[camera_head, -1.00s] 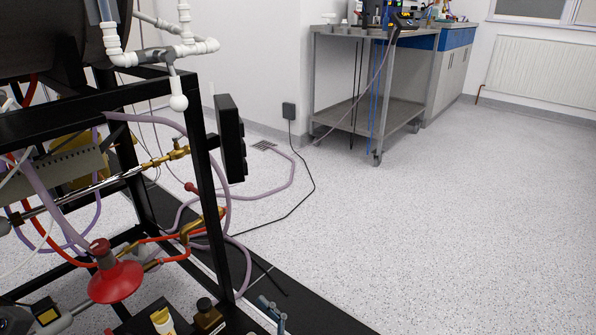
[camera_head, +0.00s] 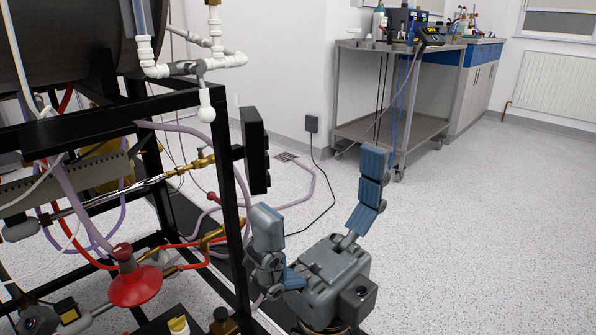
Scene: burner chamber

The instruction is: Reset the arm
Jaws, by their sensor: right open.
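My right gripper (camera_head: 317,198) is at the lower middle of the head view, pointing up and away. Its two blue-grey padded fingers are spread wide apart with nothing between them. It is in front of the open floor, just right of the black rig frame in the picture. Its left finger appears close to the frame's upright; I cannot tell whether they touch. My left gripper is not in view.
The black burner frame (camera_head: 231,240) fills the left, with hoses, brass fittings and a red cone-shaped part (camera_head: 135,287). A black box (camera_head: 255,150) is on its upright. A steel trolley (camera_head: 392,128) stands at the back. The speckled floor (camera_head: 500,230) at the right is clear.

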